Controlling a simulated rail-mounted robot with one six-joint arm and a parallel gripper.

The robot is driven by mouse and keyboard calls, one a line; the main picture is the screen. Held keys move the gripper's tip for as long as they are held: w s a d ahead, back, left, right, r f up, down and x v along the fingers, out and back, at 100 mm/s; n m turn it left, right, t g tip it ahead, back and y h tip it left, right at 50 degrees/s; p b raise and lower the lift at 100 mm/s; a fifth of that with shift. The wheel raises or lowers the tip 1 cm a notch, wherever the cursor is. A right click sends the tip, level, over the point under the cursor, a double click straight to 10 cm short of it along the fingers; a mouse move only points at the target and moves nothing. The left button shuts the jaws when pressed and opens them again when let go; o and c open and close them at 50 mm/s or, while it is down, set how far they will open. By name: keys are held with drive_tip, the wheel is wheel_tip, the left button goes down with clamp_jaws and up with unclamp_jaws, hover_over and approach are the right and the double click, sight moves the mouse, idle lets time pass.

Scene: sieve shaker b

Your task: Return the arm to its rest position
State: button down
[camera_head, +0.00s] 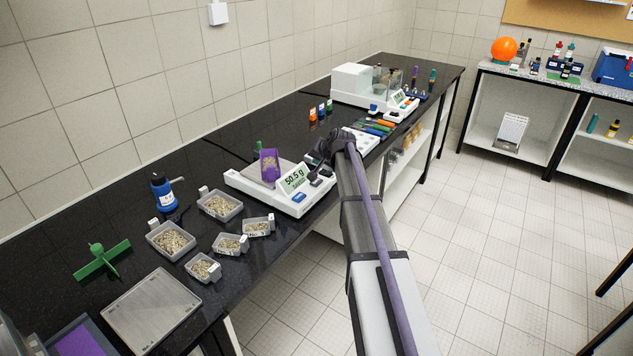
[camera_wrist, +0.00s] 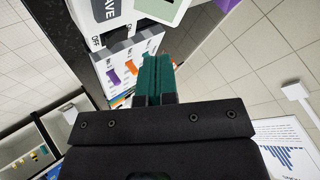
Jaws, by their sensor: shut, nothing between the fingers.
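My arm reaches from the lower right of the head view up to the front edge of the black bench. My gripper (camera_head: 318,156) is at the right end of the white balance, small and dark in the head view; whether it touches anything there I cannot tell. In the wrist view the green fingers of my gripper (camera_wrist: 154,75) are shut together with nothing between them. The balance (camera_head: 298,206) reads 50.5 g and carries a purple scoop (camera_head: 269,166) on its pan.
Several grey trays of granular material (camera_head: 219,206) stand left of the balance. A second white instrument (camera_head: 352,83) stands at the far end. The floor right of the bench is clear.

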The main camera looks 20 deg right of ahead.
drive_tip(key=s+a+f+n+g, duration=0.1)
drive_tip(key=s+a+n+g, duration=0.1)
drive_tip(key=s+a, duration=0.6)
drive_tip(key=s+a+f+n+g, duration=0.2)
drive_tip(key=s+a, duration=0.6)
drive_tip(key=s, duration=0.8)
drive_tip(key=s+a+f+n+g+h, duration=0.1)
drive_tip(key=s+a+f+n+g, duration=0.1)
drive_tip(key=s+a+g, duration=0.3)
drive_tip(key=s+a+n, duration=0.1)
drive_tip(key=s+a, duration=0.2)
drive_tip(key=s, duration=0.4)
drive_tip(key=shift+s+n, duration=0.25)
drive_tip(key=shift+n, duration=0.15)
drive_tip(key=shift+a+f, duration=0.1)
drive_tip(key=shift+a, duration=0.05)
